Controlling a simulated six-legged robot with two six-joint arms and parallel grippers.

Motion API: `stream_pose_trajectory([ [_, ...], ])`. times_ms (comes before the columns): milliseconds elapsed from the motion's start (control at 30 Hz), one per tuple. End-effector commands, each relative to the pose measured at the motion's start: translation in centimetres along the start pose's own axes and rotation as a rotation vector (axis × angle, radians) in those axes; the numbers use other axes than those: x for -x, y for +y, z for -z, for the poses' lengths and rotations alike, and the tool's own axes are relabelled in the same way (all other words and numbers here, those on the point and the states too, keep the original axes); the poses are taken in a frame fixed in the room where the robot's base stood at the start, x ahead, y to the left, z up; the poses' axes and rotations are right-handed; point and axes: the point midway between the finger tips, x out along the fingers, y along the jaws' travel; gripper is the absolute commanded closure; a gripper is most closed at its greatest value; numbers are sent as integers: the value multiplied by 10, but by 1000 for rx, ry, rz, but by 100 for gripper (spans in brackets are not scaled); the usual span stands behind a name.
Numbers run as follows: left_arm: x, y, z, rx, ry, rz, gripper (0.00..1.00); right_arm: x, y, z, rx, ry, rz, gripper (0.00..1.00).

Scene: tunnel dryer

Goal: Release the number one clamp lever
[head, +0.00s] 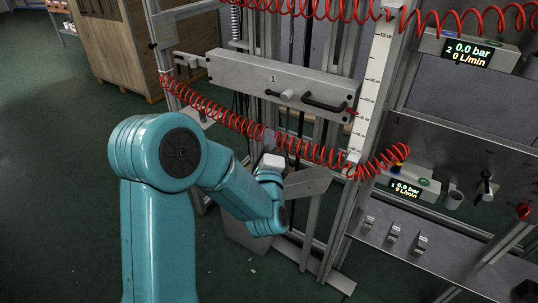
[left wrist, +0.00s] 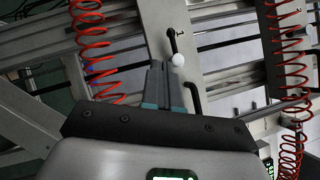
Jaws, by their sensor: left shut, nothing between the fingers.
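The panel marked 1 (head: 240,72) spans the frame in the head view. On it a short lever with a pale round knob (head: 288,95) sits below the number, left of a black bar handle (head: 325,104). In the left wrist view the pale knob (left wrist: 178,60) ends a dark lever (left wrist: 172,40), with the black handle (left wrist: 194,97) to its right. My left gripper (head: 269,140) is below the panel, partly behind a red hose. Its fingers (left wrist: 158,68) are shut and empty, just left of the knob; I cannot tell whether they touch it. My right gripper is out of view.
Red coiled hoses (head: 225,116) hang across the frame near my left gripper. A white scale strip (head: 374,80) stands right of the panel. Readout boxes (head: 405,188) and small levers (head: 393,232) are at right. The green floor at left is open before a wooden cabinet (head: 115,45).

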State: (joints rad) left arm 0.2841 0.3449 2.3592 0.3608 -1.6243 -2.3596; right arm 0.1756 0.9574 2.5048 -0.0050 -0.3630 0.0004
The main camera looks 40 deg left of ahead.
Motion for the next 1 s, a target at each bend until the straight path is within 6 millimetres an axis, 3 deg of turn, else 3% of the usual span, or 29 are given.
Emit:
stream_pose_trajectory([
  [100,23,-1,2,1,5,2,100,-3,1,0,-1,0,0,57],
  [300,44,-2,2,0,5,3,100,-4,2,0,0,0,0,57],
  [1000,48,4,8,-7,20,-7,100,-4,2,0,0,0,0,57],
])
